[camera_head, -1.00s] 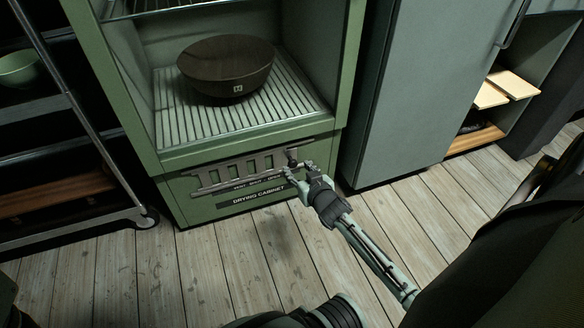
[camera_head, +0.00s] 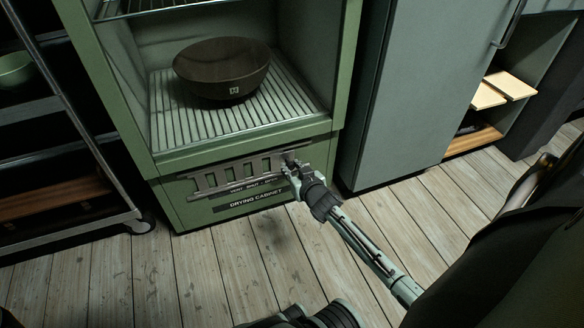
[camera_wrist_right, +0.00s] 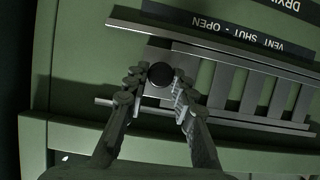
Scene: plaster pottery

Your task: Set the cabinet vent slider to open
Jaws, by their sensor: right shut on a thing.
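The vent slider (camera_head: 238,174) is a slotted grey metal plate between two rails, low on the front of the green drying cabinet (camera_head: 168,198). Its dark round knob (camera_wrist_right: 160,74) is at the plate's right end in the head view, and at the left end in the right wrist view. My right gripper (camera_head: 288,162) is shut on the knob, one finger on each side; it also shows in the right wrist view (camera_wrist_right: 157,86). A vent label (camera_wrist_right: 226,31) reading SHUT and OPEN runs along the rail. My left gripper is out of view.
A dark bowl (camera_head: 222,70) sits on the ribbed shelf (camera_head: 185,130) above the slider. A metal rack on a caster (camera_head: 143,226) stands at the left, and a grey-green cabinet (camera_head: 405,95) at the right. The plank floor (camera_head: 240,275) in front is clear.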

